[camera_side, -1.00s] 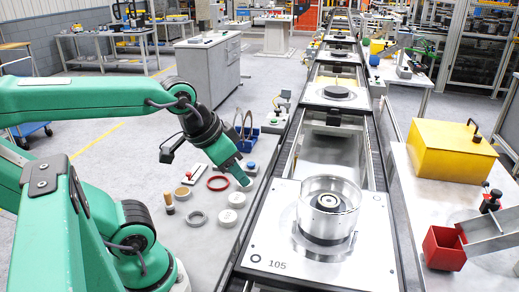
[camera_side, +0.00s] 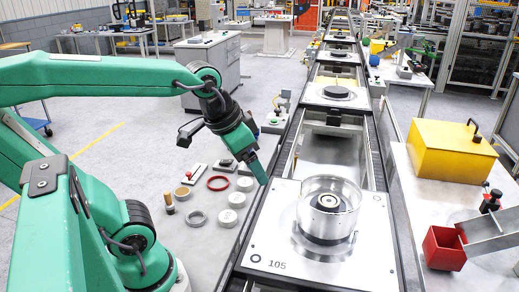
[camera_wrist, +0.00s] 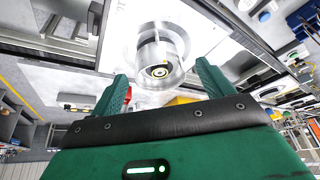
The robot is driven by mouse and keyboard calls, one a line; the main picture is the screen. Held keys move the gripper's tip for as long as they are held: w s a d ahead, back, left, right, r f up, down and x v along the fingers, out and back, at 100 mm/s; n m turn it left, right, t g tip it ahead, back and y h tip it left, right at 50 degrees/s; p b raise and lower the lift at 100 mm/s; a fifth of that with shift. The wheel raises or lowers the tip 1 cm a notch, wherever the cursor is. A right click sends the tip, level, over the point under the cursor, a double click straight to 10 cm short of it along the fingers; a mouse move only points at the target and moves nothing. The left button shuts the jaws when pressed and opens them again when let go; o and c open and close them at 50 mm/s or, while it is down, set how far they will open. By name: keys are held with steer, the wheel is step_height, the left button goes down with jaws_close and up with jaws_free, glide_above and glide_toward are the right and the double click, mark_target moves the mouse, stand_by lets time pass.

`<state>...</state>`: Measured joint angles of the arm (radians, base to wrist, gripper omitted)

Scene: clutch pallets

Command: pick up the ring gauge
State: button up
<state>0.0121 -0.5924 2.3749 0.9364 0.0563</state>
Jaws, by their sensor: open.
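Two rings lie flat on the grey bench left of the conveyor in the side view: a grey metal ring (camera_side: 197,218), which looks most like the ring gauge, and a red ring (camera_side: 217,176). I cannot confirm which is the gauge. My gripper (camera_side: 264,182) is above the conveyor's left edge, to the right of both rings and apart from them. In the wrist view my gripper (camera_wrist: 162,70) is open, with nothing between its fingers. Beyond them is a shiny metal drum (camera_wrist: 183,42) on a pallet; neither bench ring is clearly visible there.
The drum (camera_side: 350,190) stands on the pallet marked 105 (camera_side: 280,240). White round pieces (camera_side: 228,218) and a wooden-handled tool (camera_side: 169,203) lie near the rings. A yellow box (camera_side: 440,150) and a red bin (camera_side: 444,248) stand right of the conveyor.

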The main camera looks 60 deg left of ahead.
steer(key=w+d+m+g, duration=0.2)
steer(key=w, duration=0.9)
steer(key=m+g, duration=0.3)
glide_toward(329, 200)
steer(key=shift+f, duration=0.2)
steer(key=shift+s+f, duration=0.2)
steer(key=shift+f, duration=3.75)
steer(key=c, duration=1.2)
steer(key=shift+o, duration=0.2)
steer(key=shift+r, duration=0.2)
